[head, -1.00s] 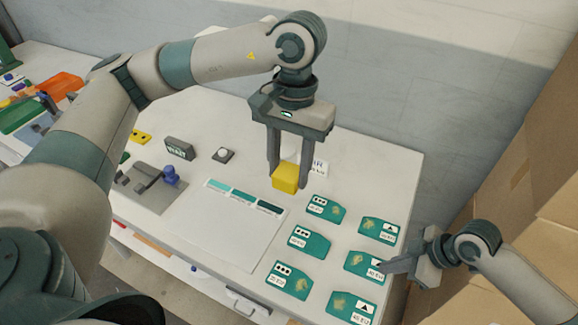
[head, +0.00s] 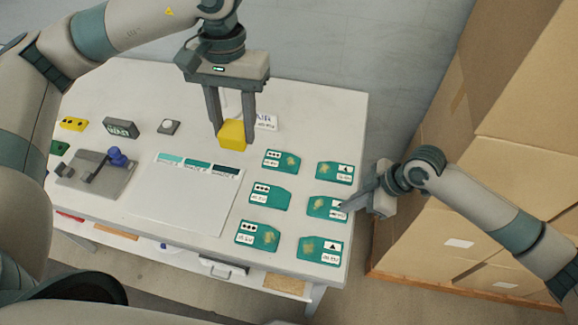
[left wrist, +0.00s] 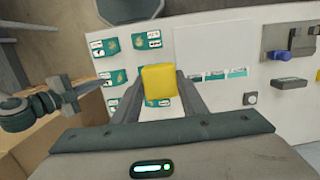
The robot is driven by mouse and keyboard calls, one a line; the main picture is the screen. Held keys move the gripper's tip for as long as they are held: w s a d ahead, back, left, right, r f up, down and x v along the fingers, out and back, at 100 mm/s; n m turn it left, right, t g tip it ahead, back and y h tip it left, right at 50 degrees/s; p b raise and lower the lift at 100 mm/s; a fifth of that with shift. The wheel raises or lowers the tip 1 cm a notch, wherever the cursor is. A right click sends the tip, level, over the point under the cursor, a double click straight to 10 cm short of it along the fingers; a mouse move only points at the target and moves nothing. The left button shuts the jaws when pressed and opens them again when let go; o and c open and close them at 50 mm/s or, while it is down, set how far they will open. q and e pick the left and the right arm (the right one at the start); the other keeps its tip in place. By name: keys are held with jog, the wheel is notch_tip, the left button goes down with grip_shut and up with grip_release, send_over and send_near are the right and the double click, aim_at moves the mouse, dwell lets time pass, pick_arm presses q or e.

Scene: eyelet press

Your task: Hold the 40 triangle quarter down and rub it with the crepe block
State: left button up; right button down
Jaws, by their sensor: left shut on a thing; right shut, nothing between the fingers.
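Several teal quarters with tan smudges and white labels lie in two columns on the white table. The right column has triangle marks: a far one (head: 335,172), a middle one (head: 324,203) and a near one (head: 320,250). Their numbers are too small to read surely. My right gripper (head: 347,208) is shut and empty, its tips at the right edge of the middle triangle quarter, over its label; contact is unclear. My left gripper (head: 231,128) is shut on the yellow crepe block (head: 233,135), above the table beyond the left column. The block also shows in the left wrist view (left wrist: 158,82).
Dot-marked quarters (head: 270,195) form the left column. A white sheet with teal swatches (head: 180,208) lies left of them. A small sign (head: 266,122) stands behind the block. A grey press with a blue knob (head: 117,157) is at left. Cardboard boxes (head: 520,170) stand at right.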

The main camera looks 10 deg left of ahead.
jog(key=shift+s+f, duration=0.1)
jog(key=shift+f, duration=0.05)
dwell(0.5)
jog(key=shift+d, duration=0.1)
pick_arm(q)
jog(key=w+d+f+n, duration=0.2)
jog(key=d+f+n, duration=0.2)
jog(key=d+f, duration=0.3)
jog(key=w+d+f+n+h, duration=0.1)
jog(key=w+d+f+n, duration=0.1)
jog(key=d+f+n, duration=0.3)
jog(key=d+f, duration=0.3)
jog(key=f, duration=0.3)
jog(key=shift+w+d+f, duration=0.15)
jog(key=shift+w+f, duration=0.15)
jog(key=shift+f, duration=0.1)
